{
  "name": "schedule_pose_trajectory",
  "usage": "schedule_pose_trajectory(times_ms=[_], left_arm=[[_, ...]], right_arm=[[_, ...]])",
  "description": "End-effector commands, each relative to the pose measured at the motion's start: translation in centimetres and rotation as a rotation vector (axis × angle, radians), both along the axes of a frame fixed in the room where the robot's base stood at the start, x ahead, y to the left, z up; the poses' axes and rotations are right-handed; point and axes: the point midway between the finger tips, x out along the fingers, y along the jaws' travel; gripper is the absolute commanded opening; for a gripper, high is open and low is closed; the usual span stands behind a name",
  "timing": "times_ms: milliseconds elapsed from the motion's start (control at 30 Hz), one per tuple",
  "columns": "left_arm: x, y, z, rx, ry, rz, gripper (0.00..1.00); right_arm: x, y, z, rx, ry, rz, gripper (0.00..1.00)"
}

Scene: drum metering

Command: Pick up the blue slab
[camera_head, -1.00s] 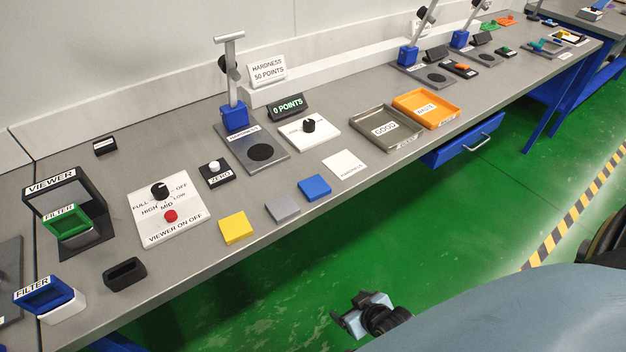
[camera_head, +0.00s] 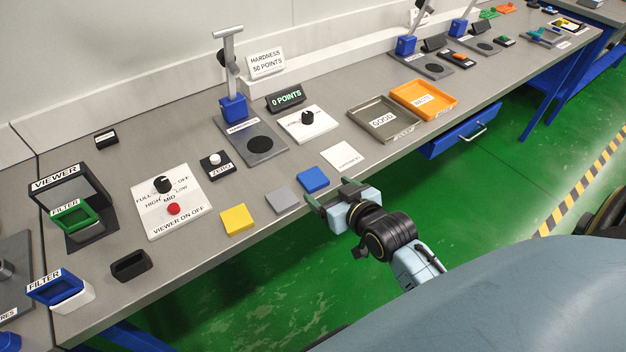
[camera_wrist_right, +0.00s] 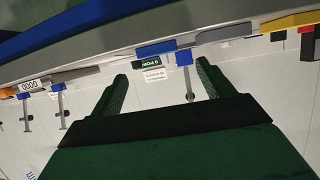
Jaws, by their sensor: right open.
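The blue slab (camera_head: 313,180) lies flat near the front edge of the table, just right of the grey slab (camera_head: 283,200). My right gripper (camera_head: 329,193) is open and empty at the front edge, close to the blue slab on its near side, with its fingers pointing toward the table. In the right wrist view, which looks upside down, the blue slab (camera_wrist_right: 155,48) shows ahead, between the lines of the two open fingers (camera_wrist_right: 162,72). The slab is apart from the fingers there. My left gripper is not in view.
A yellow slab (camera_head: 237,219) lies further left. A white square pad (camera_head: 342,156) lies to the right of the blue slab. Behind are the hardness tester (camera_head: 234,107), a white dial panel (camera_head: 306,124) and the GOOD tray (camera_head: 386,119). Bare table lies around the slabs.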

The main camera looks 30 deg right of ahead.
Motion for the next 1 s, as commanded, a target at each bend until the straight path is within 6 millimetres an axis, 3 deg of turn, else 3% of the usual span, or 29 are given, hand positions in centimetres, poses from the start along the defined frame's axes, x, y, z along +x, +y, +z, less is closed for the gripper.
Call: schedule_pose_trajectory(times_ms=[267, 533, 833, 1000], left_arm=[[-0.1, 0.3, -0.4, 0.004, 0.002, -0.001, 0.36], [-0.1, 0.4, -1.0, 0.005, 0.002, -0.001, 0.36], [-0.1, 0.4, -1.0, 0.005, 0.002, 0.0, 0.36], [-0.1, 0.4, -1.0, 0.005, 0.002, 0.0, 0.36]], right_arm=[[2.1, -0.1, -0.8, -0.001, -0.001, 0.0, 0.8], [5.6, -0.2, -2.3, 0.0, -0.001, 0.0, 0.8], [6.0, -0.2, -2.5, -0.001, 0.0, 0.0, 0.8], [6.0, -0.2, -2.5, -0.001, 0.0, 0.0, 0.59]])
